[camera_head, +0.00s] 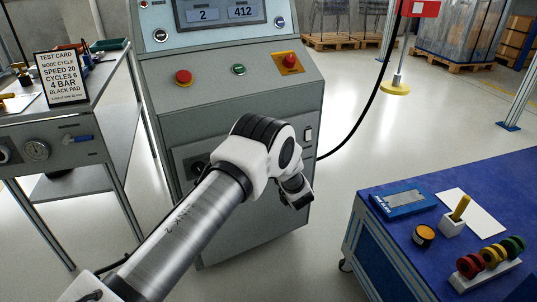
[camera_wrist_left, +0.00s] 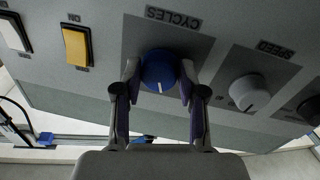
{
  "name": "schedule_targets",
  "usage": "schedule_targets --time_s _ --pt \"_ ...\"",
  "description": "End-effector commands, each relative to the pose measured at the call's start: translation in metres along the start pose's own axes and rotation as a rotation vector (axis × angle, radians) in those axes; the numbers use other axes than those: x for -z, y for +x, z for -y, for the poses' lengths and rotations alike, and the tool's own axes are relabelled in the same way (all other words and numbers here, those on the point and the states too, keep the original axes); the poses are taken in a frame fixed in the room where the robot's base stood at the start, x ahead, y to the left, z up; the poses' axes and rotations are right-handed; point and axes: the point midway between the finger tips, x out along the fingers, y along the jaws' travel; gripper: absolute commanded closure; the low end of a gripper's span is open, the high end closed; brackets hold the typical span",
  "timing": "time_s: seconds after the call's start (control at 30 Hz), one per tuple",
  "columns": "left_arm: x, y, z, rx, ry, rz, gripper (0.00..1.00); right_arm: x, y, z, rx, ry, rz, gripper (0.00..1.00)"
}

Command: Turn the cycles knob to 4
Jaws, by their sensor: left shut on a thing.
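The cycles knob (camera_wrist_left: 158,72) is a blue round knob under an upside-down CYCLES label in the left wrist view. Its white pointer mark points to the bottom of the picture, away from the label. My left gripper (camera_wrist_left: 159,80) is shut on this knob, one finger on each side. No scale numbers are readable around it. In the head view my left arm covers the knob and the fingers. The grey machine (camera_head: 240,105) stands upright, with a display (camera_head: 222,13) reading 2 and 412. My right gripper is in neither view.
A grey speed knob (camera_wrist_left: 249,92) sits right of the cycles knob; a yellow switch (camera_wrist_left: 76,47) sits left. A red button (camera_head: 184,77) and red rotary switch (camera_head: 290,62) are above my arm. A blue bench (camera_head: 400,250) stands right.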

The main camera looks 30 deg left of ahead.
Motion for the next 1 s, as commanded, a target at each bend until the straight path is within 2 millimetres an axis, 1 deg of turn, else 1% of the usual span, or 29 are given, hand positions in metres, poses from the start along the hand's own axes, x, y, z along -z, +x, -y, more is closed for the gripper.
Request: schedule_targets --time_s 0.27,0.7,1.0 --pt "-0.001 0.0 0.0 -0.002 -0.141 -0.014 0.94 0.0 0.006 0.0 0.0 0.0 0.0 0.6" --pt "-0.002 0.0 -0.001 -0.007 -0.487 -0.044 0.94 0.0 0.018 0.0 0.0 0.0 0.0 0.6" --pt "-0.002 0.0 -0.001 -0.008 -0.637 -0.056 0.94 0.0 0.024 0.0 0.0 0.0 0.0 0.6"
